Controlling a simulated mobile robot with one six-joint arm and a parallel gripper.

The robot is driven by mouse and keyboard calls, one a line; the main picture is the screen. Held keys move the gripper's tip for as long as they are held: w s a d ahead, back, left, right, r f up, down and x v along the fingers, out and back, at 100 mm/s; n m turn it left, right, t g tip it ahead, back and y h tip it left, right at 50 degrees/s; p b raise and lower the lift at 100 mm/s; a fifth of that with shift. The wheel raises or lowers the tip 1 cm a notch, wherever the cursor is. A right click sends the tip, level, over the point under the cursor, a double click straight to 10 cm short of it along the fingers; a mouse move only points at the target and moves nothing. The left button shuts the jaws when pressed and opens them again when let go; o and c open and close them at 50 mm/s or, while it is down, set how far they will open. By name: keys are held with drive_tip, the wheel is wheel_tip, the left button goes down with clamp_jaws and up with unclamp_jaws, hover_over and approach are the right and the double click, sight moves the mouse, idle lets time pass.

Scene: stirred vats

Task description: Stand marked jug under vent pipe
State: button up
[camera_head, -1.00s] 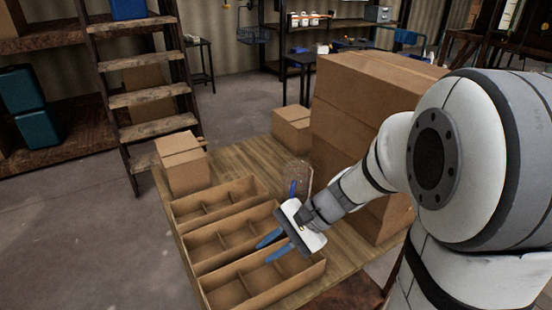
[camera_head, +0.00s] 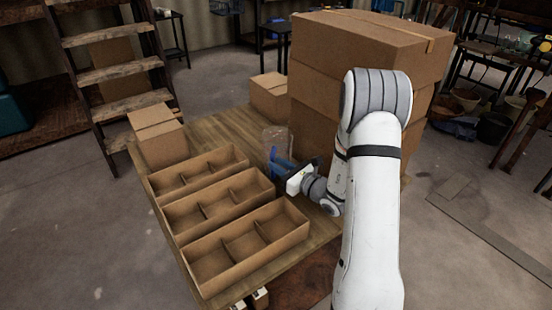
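A clear, see-through jug (camera_head: 277,138) stands upright on the wooden table, between the cardboard trays and the tall stack of boxes. Its marking cannot be made out. My gripper (camera_head: 279,163), with blue fingers, is level with the jug's lower part and overlaps it in the picture. The fingers hide part of the jug, and I cannot tell whether they touch it or have closed on it. I cannot pick out a vent pipe in this view.
Three divided cardboard trays (camera_head: 190,258) fill the table's left and front. A small box (camera_head: 160,140) stands at its left corner, another (camera_head: 270,98) behind. Tall stacked boxes (camera_head: 318,115) stand close to the right of the jug. A wooden step ladder (camera_head: 112,71) stands behind left.

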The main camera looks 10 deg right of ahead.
sight(268, 158)
drive_tip(key=x, duration=0.5)
drive_tip(key=shift+c, duration=0.4)
clamp_jaws()
